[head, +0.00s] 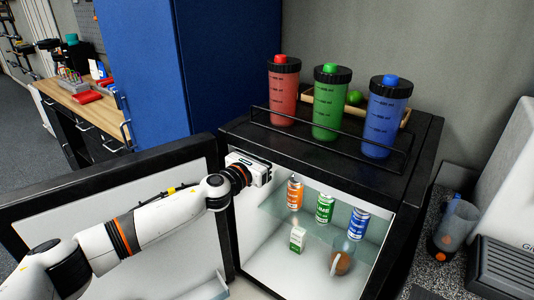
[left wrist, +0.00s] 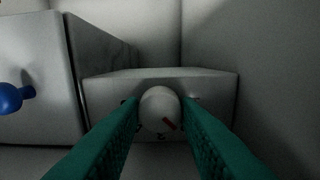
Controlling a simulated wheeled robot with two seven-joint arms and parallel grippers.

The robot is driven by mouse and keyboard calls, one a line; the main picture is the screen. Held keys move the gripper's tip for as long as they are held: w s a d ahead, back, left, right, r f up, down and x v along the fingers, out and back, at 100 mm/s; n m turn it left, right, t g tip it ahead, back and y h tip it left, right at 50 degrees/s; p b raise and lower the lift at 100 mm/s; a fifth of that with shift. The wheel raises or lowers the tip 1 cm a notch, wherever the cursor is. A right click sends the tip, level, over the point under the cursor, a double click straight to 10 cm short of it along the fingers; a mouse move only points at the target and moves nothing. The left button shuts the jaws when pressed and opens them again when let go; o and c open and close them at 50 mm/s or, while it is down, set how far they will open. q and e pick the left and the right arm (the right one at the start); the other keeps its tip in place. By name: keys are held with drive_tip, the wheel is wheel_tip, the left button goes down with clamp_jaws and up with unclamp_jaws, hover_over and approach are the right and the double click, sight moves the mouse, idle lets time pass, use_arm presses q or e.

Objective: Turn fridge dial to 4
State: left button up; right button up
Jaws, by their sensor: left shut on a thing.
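The fridge (head: 228,135) is a black box with a white interior, and its door (head: 110,190) stands open to the left. The dial (left wrist: 160,108) is a round white knob on a pale housing (left wrist: 215,85) in the left wrist view. A red mark sits on its lower right face, and a dark 2 shows just below it; other numbers are mostly hidden. My left gripper (left wrist: 158,104) is shut on the dial, one green finger on each side. In the head view my left gripper's body (head: 255,171) is at the fridge's upper left opening, its fingertips hidden.
Orange, green and blue cans (head: 325,208) stand on a glass shelf, with a small carton (head: 298,239) and a brown round thing (head: 341,263) lower down. Red, green and blue bottles (head: 330,105) stand in a rack on top. A blue cabinet (head: 150,70) is behind.

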use_arm(q)
drive_tip(key=shift+m, duration=0.5)
drive_tip(key=o, duration=1)
drive_tip(key=shift+c, duration=0.2)
drive_tip(key=v, duration=1.2)
